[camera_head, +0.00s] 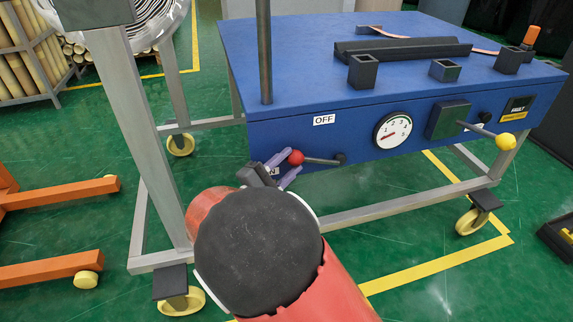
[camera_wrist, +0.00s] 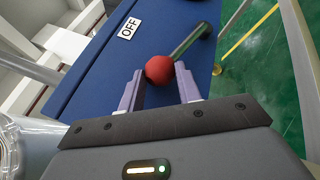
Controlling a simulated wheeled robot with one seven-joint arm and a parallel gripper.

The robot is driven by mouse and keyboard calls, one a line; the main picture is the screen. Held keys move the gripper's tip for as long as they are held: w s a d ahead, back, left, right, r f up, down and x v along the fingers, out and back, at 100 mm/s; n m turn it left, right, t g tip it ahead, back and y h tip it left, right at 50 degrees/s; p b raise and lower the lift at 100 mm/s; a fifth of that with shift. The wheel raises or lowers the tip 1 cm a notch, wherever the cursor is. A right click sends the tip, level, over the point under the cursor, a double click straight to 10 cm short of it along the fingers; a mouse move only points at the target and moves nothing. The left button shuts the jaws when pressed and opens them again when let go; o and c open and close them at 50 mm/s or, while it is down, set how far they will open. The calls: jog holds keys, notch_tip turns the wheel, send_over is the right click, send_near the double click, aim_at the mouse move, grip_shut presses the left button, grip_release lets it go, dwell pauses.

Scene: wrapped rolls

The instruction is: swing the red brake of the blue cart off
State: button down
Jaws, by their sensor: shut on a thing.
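The blue cart (camera_head: 400,100) stands ahead with its front panel facing me. Its red brake is a dark lever (camera_head: 322,161) ending in a red ball knob (camera_head: 296,157). The lever points left from its pivot, roughly level in the head view. An OFF label (camera_head: 324,120) sits above the lever; another label at lower left is mostly hidden by my gripper. My gripper (camera_head: 285,168) is shut on the red knob. In the wrist view the knob (camera_wrist: 159,69) sits between the two purple fingertips, with the lever (camera_wrist: 190,42) running to the upper right.
A round gauge (camera_head: 392,130) and a yellow-knobbed lever (camera_head: 505,141) are further right on the panel. A dark upright post (camera_head: 264,50) rises at the cart's left corner. A grey frame leg (camera_head: 140,120) stands close left, orange bars (camera_head: 60,205) beyond it.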

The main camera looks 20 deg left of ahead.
aim_at(303, 138)
jog(key=shift+r, duration=0.15)
jog(key=shift+d+r+g+p, duration=0.15)
jog(key=shift+r+g+p, duration=0.15)
jog(key=shift+r+p, duration=0.15)
jog(key=d+r+m+g+p, duration=0.1)
jog(key=w+r+m+g+y+p, duration=0.1)
jog(key=r, duration=0.1)
jog(key=d+r+g+y+p, duration=0.1)
jog(key=r, duration=0.1)
jog(key=shift+w+d+r+m, duration=0.25)
jog(key=shift+w+d+m, duration=0.1)
jog(key=shift+w+m, duration=0.05)
jog(key=w+d+r+g+y+p, duration=0.1)
jog(key=d, duration=0.1)
jog(key=w+d+r+m+g+y, duration=0.1)
jog(key=d, duration=0.1)
jog(key=w+d+r+m+g+y+p, duration=0.1)
jog(key=r+g+y, duration=0.1)
jog(key=shift+w+d+r+p, duration=0.1)
jog(key=shift+w+d+p, duration=0.2)
jog(key=shift+d, duration=0.1)
jog(key=shift+w+d+r+m+g+y, duration=0.15)
jog(key=shift+w+d+m+g+y, duration=0.2)
jog(key=shift+d+g, duration=0.2)
jog(key=shift+w+d, duration=0.3)
jog(key=shift+d, duration=0.2)
jog(key=shift+w+d, duration=0.25)
jog(key=shift+d, duration=0.2)
